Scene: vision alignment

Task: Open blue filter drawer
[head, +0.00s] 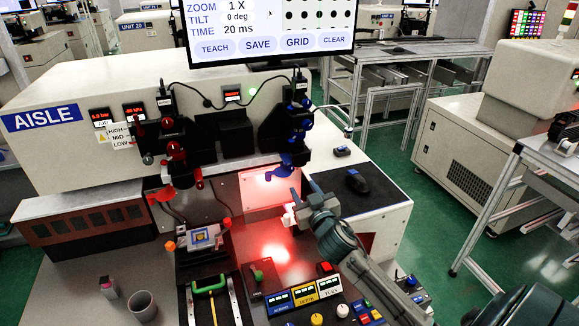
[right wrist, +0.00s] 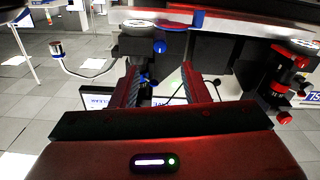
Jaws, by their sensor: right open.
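The blue filter drawer (head: 285,163) sits low on the blue-knobbed optical unit (head: 300,118), above the red-lit plate. It looks closed, but its exact position is hard to tell. In the right wrist view, which looks upside down, a flat blue part with an upright blue tab (right wrist: 199,18) shows beyond the fingers. My right gripper (head: 290,214) is just below and to the right of the drawer, apart from it. In the right wrist view its fingers (right wrist: 162,88) are spread with nothing held between them. My left gripper is out of view.
A similar red-knobbed unit (head: 178,160) stands to the left. A monitor (head: 268,30) hangs above. Below are a stage with a chip (head: 205,238), a green handle (head: 209,285) and a button panel (head: 305,292). A mouse (head: 357,181) lies on a dark pad at right.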

